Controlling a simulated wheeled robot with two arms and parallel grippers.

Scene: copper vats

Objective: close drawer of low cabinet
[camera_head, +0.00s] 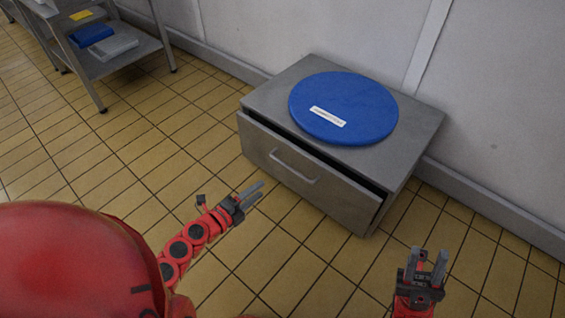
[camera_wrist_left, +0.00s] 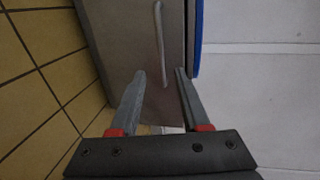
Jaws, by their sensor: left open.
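The low grey cabinet (camera_head: 270,97) stands against the wall. Its drawer (camera_head: 330,196) is pulled out a little, with a dark gap along the top edge. The drawer's bar handle (camera_head: 294,167) is on the front and also shows in the left wrist view (camera_wrist_left: 159,40). My left gripper (camera_head: 261,190) is open and empty, in front of the drawer's left part and apart from it. In the left wrist view its fingers (camera_wrist_left: 160,76) point at the drawer front (camera_wrist_left: 120,30). My right gripper (camera_head: 430,256) is open and empty, to the right of the drawer front.
A blue round lid (camera_head: 345,105) with a white label lies on the cabinet top. A metal shelf table (camera_head: 125,60) with a blue tray (camera_head: 91,35) stands at the upper left. The tiled floor before the cabinet is clear. A wall (camera_head: 500,110) runs behind.

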